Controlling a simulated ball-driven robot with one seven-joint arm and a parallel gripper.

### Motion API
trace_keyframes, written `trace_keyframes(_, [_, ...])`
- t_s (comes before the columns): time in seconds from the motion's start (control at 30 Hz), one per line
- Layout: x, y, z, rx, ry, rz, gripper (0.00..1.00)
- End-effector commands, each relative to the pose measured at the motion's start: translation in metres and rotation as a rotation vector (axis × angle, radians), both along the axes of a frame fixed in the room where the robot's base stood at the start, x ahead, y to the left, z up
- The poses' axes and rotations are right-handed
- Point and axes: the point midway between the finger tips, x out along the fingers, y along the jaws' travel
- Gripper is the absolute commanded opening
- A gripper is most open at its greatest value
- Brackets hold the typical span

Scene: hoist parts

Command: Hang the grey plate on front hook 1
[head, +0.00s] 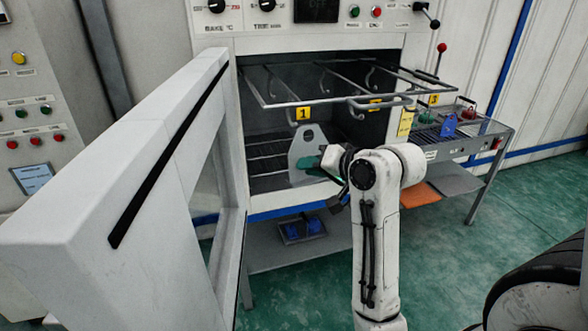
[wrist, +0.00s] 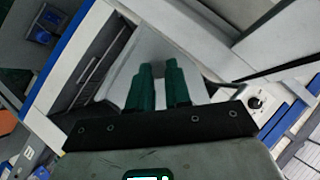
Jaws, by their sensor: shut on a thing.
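The grey plate (head: 305,148) stands roughly upright in the open oven mouth in the head view, with a hole near its narrow top. My gripper (head: 312,163), with green fingers, is shut on its lower right part. In the wrist view the plate is the pale surface (wrist: 150,45) beyond my gripper's fingers (wrist: 158,72). The yellow tag 1 (head: 303,113) marks front hook 1 on the wire rack (head: 285,102), just above the plate's top. The hook's tip is hard to make out, and I cannot tell whether it passes through the hole.
The open oven door (head: 120,180) stands close on the left. Tag 3 (head: 434,100) is at the rack's right end. A side table (head: 480,141) holds a blue part (head: 449,126) and red parts. An orange plate (head: 419,194) lies low beside it.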

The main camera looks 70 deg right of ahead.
Motion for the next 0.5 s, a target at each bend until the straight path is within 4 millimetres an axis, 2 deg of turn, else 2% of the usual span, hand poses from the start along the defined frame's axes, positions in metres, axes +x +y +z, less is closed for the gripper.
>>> trace_keyframes(0.5, [0.010,-0.013,0.002,0.011,0.015,-0.003,0.00])
